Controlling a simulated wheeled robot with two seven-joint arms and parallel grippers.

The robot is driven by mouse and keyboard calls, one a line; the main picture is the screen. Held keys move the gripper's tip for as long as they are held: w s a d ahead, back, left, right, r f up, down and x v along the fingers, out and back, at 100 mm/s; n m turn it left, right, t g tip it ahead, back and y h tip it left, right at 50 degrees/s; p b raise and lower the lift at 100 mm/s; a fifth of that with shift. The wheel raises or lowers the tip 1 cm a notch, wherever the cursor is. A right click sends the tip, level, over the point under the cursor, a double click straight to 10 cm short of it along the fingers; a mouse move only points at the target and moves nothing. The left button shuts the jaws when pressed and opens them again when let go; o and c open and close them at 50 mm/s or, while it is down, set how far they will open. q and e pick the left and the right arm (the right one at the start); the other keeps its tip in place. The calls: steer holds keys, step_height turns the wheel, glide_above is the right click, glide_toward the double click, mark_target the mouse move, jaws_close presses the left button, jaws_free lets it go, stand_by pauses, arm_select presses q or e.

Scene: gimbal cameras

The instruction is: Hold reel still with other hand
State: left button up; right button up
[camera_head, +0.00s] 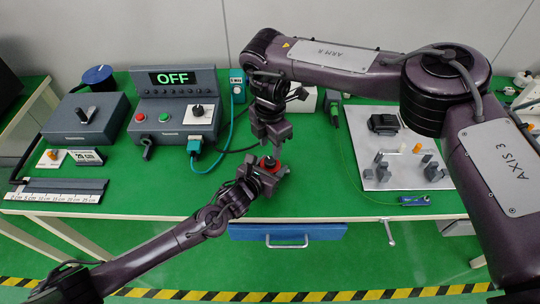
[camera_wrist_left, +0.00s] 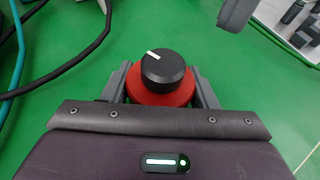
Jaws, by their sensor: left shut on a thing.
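The red reel (camera_wrist_left: 160,92) with a round black top and a white mark sits between the two grey fingers of my left gripper (camera_wrist_left: 160,98). The left gripper is shut on its red body. In the head view the reel (camera_head: 268,162) is small and partly hidden by the gripper (camera_head: 270,172), near the front edge of the table. My right gripper (camera_head: 276,142) points down just above and behind the reel. Part of it shows as a grey finger (camera_wrist_left: 237,14) in the left wrist view, apart from the reel. I cannot tell whether it is open or shut.
A console (camera_head: 175,105) with an "OFF" display, a grey box (camera_head: 87,117) and a blue round piece (camera_head: 97,75) stand at the left. Teal and black cables (camera_wrist_left: 62,60) run nearby. A pale board (camera_head: 400,150) with fixtures lies at the right. Green table is bare around the reel.

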mark_target(270, 160)
steer(key=shift+f, duration=2.75)
steer(key=c, duration=0.7)
steer(key=m, duration=0.5)
steer(key=o, duration=0.7)
steer(key=shift+r, duration=0.1)
step_height(270, 160, up, 12)
